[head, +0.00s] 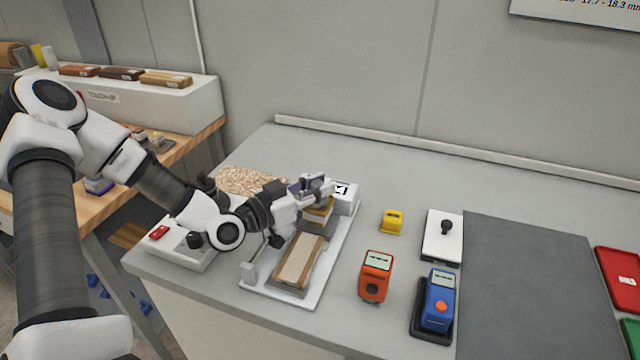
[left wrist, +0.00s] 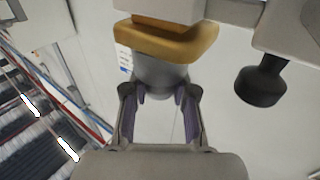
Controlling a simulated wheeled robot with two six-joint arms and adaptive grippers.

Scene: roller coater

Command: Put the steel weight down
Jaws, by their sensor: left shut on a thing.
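The steel weight is a grey cylinder (left wrist: 160,78) between the fingertips of my left gripper (left wrist: 161,95) in the left wrist view. The gripper is shut on it. In the head view my left gripper (head: 318,187) is above the far end of a white tray-like fixture (head: 338,250), and its fingers largely hide the weight. A tan and grey block (head: 318,215) sits just below the gripper; a yellow-brown piece (left wrist: 165,42) shows beside the weight in the wrist view. I cannot tell whether the weight touches it. My right gripper is not in view.
A long tan strip (head: 300,260) lies on the fixture's near end. To the right are an orange device (head: 376,276), a yellow block (head: 391,221), a blue device (head: 438,300) and a white plate with a black knob (head: 442,238). A dark grey mat (head: 530,290) lies further right.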

